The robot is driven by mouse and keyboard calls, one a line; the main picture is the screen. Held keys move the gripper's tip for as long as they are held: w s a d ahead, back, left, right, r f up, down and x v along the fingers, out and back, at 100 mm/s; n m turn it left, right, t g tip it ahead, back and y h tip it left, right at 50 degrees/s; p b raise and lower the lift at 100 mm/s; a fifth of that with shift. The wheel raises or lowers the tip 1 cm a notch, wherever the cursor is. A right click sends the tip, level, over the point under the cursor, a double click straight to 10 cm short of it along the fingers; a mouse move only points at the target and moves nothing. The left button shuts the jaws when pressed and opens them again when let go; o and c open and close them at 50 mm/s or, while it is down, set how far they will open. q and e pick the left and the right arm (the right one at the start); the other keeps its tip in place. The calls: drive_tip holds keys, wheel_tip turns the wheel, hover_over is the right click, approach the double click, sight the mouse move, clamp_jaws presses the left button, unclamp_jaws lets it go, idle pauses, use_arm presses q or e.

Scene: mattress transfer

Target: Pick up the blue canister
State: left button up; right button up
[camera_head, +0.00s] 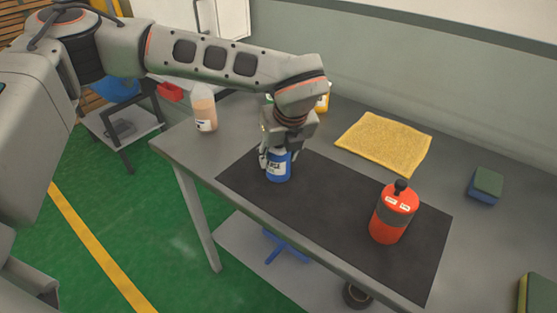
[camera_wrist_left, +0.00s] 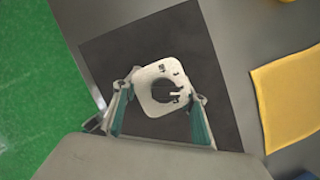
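The blue canister (camera_head: 278,167) with a white label stands upright on the black mat (camera_head: 330,211) on the grey table. My left gripper (camera_head: 276,153) points down over it, with its fingers around its upper part. In the left wrist view the canister's white top (camera_wrist_left: 166,87), with a dark round centre, sits between the two teal-padded fingers (camera_wrist_left: 162,92). The fingertips are very close to it on both sides; whether they press on it I cannot tell. The canister's upper end is hidden by the gripper in the head view. My right gripper is not in view.
A red canister (camera_head: 392,213) with a black cap stands on the mat to the right. A pale orange bottle (camera_head: 204,110) stands at the left; a yellow item (camera_head: 323,101) stands behind my gripper.

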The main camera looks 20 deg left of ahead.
use_arm(q)
drive_tip(key=shift+c, duration=1.3)
drive_tip(key=shift+r, duration=0.2)
